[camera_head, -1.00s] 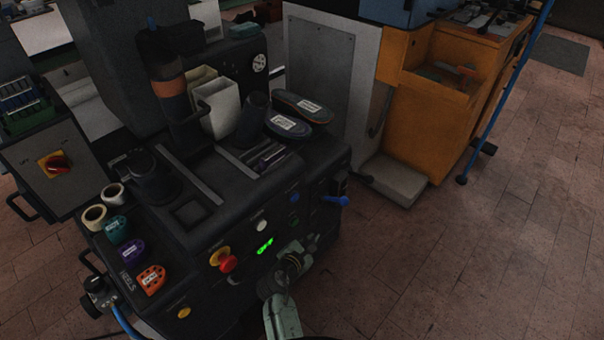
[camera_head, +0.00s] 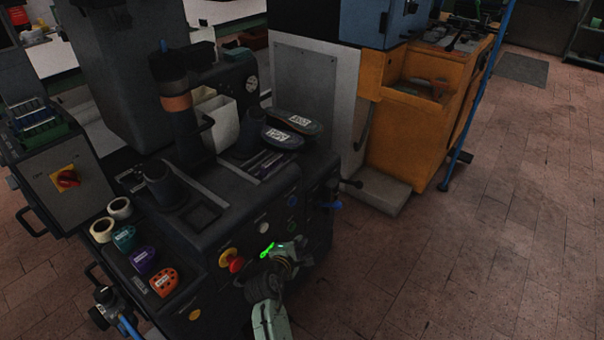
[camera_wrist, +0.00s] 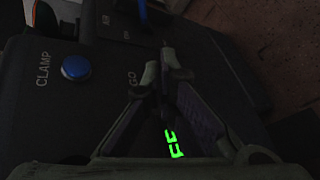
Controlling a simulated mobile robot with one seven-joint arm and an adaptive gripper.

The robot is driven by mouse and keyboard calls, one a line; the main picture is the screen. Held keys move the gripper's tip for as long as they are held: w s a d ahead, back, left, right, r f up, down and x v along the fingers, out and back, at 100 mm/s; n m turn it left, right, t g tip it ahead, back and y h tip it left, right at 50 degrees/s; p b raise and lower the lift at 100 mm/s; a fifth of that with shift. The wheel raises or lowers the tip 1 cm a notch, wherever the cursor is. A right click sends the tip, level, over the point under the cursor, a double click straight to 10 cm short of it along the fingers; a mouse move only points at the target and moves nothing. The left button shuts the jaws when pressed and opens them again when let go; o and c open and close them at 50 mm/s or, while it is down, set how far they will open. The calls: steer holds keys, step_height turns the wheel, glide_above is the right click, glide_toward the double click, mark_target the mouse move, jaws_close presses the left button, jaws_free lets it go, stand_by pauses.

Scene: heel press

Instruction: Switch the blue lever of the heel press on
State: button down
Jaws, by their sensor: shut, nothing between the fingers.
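The heel press (camera_head: 215,215) is a dark machine with a sloping control panel. Its blue lever (camera_head: 332,205) sticks out at the right end of the front panel. The lever also shows at the top edge of the wrist view (camera_wrist: 143,12), partly cut off. My gripper (camera_head: 300,244) is shut and empty in front of the panel, left of and below the lever, apart from it. In the wrist view my gripper's fingers (camera_wrist: 164,68) meet over the panel near the "GO" label. A green lit display (camera_head: 267,250) is partly covered by my gripper; it also shows in the wrist view (camera_wrist: 173,143).
A red knob (camera_head: 236,264) and a blue button (camera_head: 292,201) sit on the panel; the blue button by "CLAMP" is clear in the wrist view (camera_wrist: 76,67). An orange cabinet (camera_head: 412,145) stands behind right. The tiled floor (camera_head: 450,265) to the right is clear.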

steer(key=w+d+r+m+t+y, duration=0.1)
steer(key=w+r+m, duration=0.1)
steer(key=r+m, duration=0.5)
steer(key=w+d+r+m+t+y, duration=0.1)
steer(key=r+m, duration=0.6)
steer(key=r, duration=1)
steer(key=shift+w+r+t+y, duration=0.3)
steer(key=shift+w+t, duration=0.2)
steer(key=shift+w, duration=0.35)
